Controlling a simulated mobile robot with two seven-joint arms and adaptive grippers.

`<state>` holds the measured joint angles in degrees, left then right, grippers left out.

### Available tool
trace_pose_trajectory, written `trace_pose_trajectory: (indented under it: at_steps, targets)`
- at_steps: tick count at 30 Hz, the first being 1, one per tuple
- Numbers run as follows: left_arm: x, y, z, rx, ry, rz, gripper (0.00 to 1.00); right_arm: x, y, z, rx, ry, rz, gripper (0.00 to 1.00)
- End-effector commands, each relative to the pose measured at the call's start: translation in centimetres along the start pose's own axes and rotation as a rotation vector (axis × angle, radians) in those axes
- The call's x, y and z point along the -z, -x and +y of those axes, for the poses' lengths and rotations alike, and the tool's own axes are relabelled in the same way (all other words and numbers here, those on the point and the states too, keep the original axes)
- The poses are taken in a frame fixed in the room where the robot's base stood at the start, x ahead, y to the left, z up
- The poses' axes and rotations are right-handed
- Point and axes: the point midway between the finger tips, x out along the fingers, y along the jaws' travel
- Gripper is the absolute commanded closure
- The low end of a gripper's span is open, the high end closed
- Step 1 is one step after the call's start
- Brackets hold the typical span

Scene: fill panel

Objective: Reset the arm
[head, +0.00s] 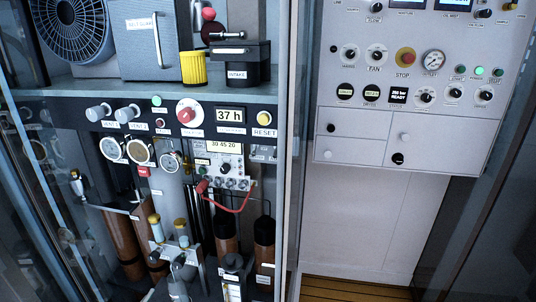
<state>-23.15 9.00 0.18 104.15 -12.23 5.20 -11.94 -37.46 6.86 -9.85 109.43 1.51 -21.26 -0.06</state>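Neither of my grippers shows in the head view, and no arm of mine can be made out. A yellow round button (265,117) with a label reading RESET under it sits at the right end of the dark control strip (203,108) on the left cabinet. Beside it to the left is a display (230,115) reading "37 h". Further left is a red knob (186,114) on a pale round base. Nothing touches the yellow button.
Gauges (141,152), a small meter box with a red cable (240,200) and brown cylinders (264,240) fill the space below the strip. A yellow canister (194,68) stands on the shelf above. A white panel (405,100) with a red STOP button (406,57) is at right.

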Motion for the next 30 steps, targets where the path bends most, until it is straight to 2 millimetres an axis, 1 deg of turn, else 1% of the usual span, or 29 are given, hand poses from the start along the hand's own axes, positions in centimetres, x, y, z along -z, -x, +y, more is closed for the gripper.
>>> trace_pose_trajectory:
  at_steps: [5, 8, 11, 15, 21, 30]
  targets:
    - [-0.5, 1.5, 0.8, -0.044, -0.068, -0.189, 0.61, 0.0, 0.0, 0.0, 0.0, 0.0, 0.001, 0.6]
    - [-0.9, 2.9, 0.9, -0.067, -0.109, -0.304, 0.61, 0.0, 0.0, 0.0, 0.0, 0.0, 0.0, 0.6]
    - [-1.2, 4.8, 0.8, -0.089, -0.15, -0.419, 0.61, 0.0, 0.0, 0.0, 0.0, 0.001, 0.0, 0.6]
    - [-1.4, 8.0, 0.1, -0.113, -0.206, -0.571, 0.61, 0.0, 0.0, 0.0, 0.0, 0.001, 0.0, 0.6]
    - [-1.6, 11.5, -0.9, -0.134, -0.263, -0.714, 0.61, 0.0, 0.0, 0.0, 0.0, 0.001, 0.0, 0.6]
    - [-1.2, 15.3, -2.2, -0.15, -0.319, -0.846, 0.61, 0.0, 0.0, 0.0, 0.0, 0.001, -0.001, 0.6]
